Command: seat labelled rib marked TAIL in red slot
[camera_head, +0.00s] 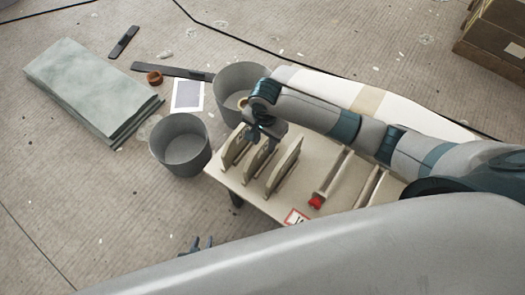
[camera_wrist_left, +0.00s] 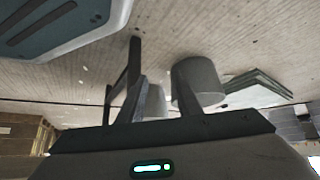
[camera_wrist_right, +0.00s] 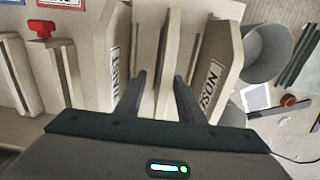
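Three pale upright ribs stand at the left end of the table in the head view, the middle one (camera_head: 259,160) under my right gripper (camera_head: 258,134). In the right wrist view, the open right gripper (camera_wrist_right: 160,82) has its fingers on either side of the middle rib (camera_wrist_right: 168,45); its label is not visible. The right-hand rib (camera_wrist_right: 215,75) reads NOSE, upside down. The left-hand rib (camera_wrist_right: 105,65) has a partly hidden label. The red slot (camera_head: 333,175) has a red clip (camera_head: 315,202) at its front end. My left gripper (camera_head: 197,245) is open and empty, off the table.
Two grey buckets (camera_head: 180,145) (camera_head: 238,78) stand beyond the table's left end. A stack of grey sheets (camera_head: 90,85) lies farther left. Another slot (camera_head: 370,186) is right of the red one, and a red-bordered card (camera_head: 297,217) lies at the table's front edge.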

